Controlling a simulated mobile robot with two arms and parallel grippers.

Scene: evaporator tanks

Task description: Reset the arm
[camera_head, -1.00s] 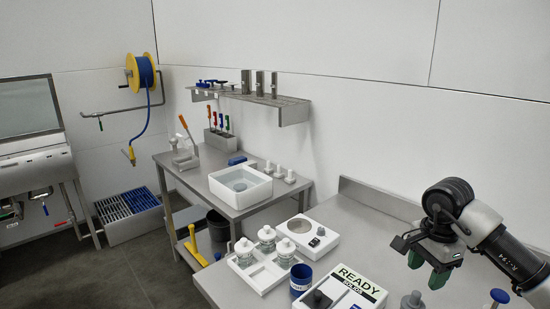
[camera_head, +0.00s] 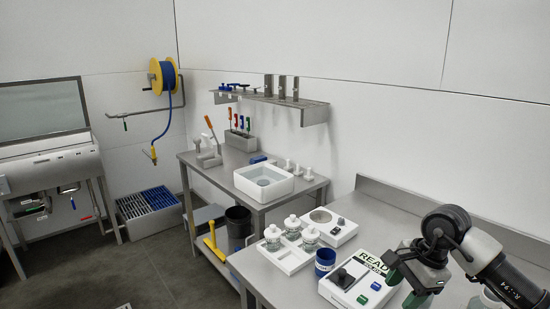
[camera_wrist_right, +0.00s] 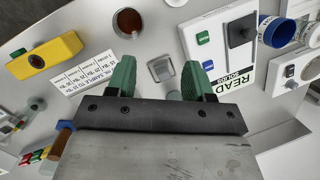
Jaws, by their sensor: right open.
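My right arm comes in from the right in the head view, with its gripper (camera_head: 405,278) low over the right end of the near steel bench (camera_head: 278,287). The right wrist view shows my right gripper (camera_wrist_right: 158,76) with its two green fingers spread wide and nothing held between them. Beyond the fingers stands a small grey block-like fitting (camera_wrist_right: 161,69), apart from them. The white READY SOLIDS device (camera_head: 345,290) is just left of the gripper in the head view. It also shows right of the fingers in the wrist view (camera_wrist_right: 219,32). My left gripper is not in view.
A white tray with jars (camera_head: 272,258), a blue cup (camera_head: 325,262) and a white round-plate device (camera_head: 340,232) stand left of the gripper. A yellow device (camera_wrist_right: 45,56) and a brown-filled cup (camera_wrist_right: 128,22) show in the wrist view. A back rail (camera_head: 450,222) edges the bench.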

